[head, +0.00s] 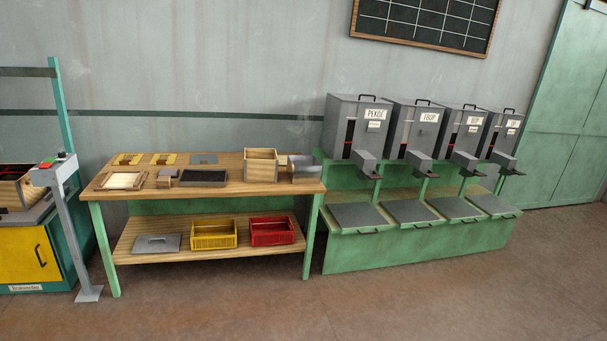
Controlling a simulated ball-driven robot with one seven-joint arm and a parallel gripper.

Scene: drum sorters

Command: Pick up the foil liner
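A silver-grey open box (304,169), which looks like the foil liner, stands at the right end of the wooden workbench top (228,183). It is just right of a taller open wooden box (261,166). Its open top faces up, and its inside is too small to make out. The bench is some way off across the floor. My gripper is not in this view, so whether it is open or shut does not show.
A dark tray (204,178) and several small items lie on the bench. Yellow (213,235) and red (271,232) crates sit on its lower shelf. Grey dispensers (358,125) stand right, a control post (68,215) left. The floor (230,310) in front is clear.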

